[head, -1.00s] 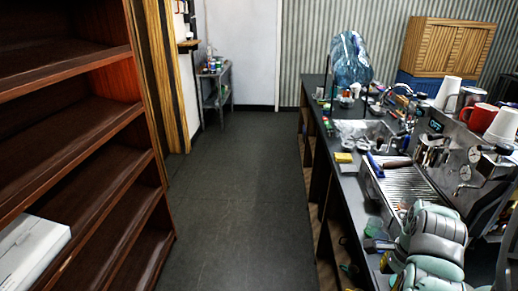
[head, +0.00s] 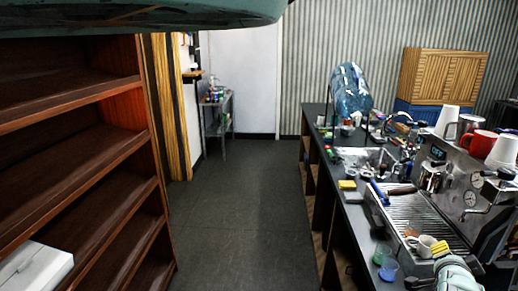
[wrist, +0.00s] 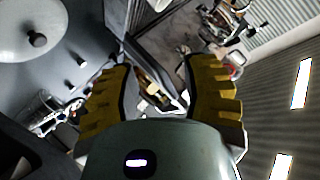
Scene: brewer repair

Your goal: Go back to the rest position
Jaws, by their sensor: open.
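My gripper (wrist: 157,68) fills the lower middle of the wrist view. Its two yellow ribbed fingers stand wide apart, with nothing between them. In the head view, a yellow ribbed part and a pale grey-green part of my arm show at the bottom right, by the front of the espresso machine (head: 470,195). A white cup (head: 424,243) stands right beside the yellow part; I cannot tell if they touch. A large grey-green part of my arm crosses the top left of the head view.
The dark counter (head: 352,212) runs along the right, with a blue cup (head: 388,270), a green cup (head: 381,254) and a yellow sponge (head: 347,185). A brown shelf (head: 75,160) stands at the left. The floor (head: 235,220) between them is clear.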

